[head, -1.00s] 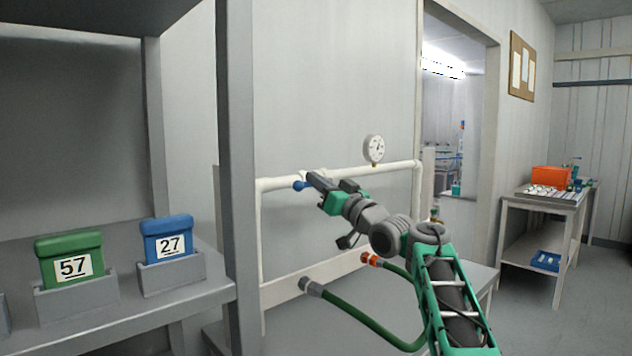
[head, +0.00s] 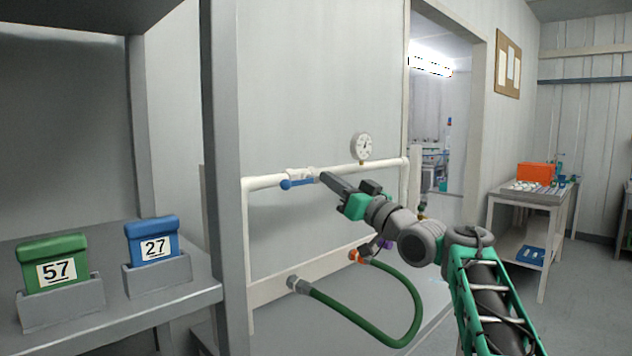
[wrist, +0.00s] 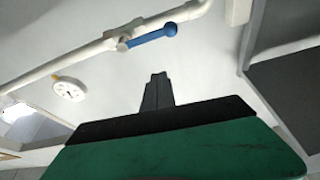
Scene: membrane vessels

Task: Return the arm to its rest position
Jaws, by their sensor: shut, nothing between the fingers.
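My gripper (head: 326,178) is shut and empty in the head view, at the end of my green and grey arm. Its tip is close to the right of a valve on the white pipe (head: 383,165); I cannot tell from this view how far in front of the pipe it is. The valve's blue handle (head: 298,183) lies along the pipe. In the wrist view the closed fingers (wrist: 158,80) point at the bare wall, apart from the blue handle (wrist: 154,37) above them.
A round gauge (head: 362,147) stands on the pipe. A green hose (head: 375,325) loops below, beside my arm. A grey post (head: 226,170) and a shelf with a green box (head: 54,262) and a blue box (head: 152,240) are on the left. A side table (head: 528,197) stands at the right.

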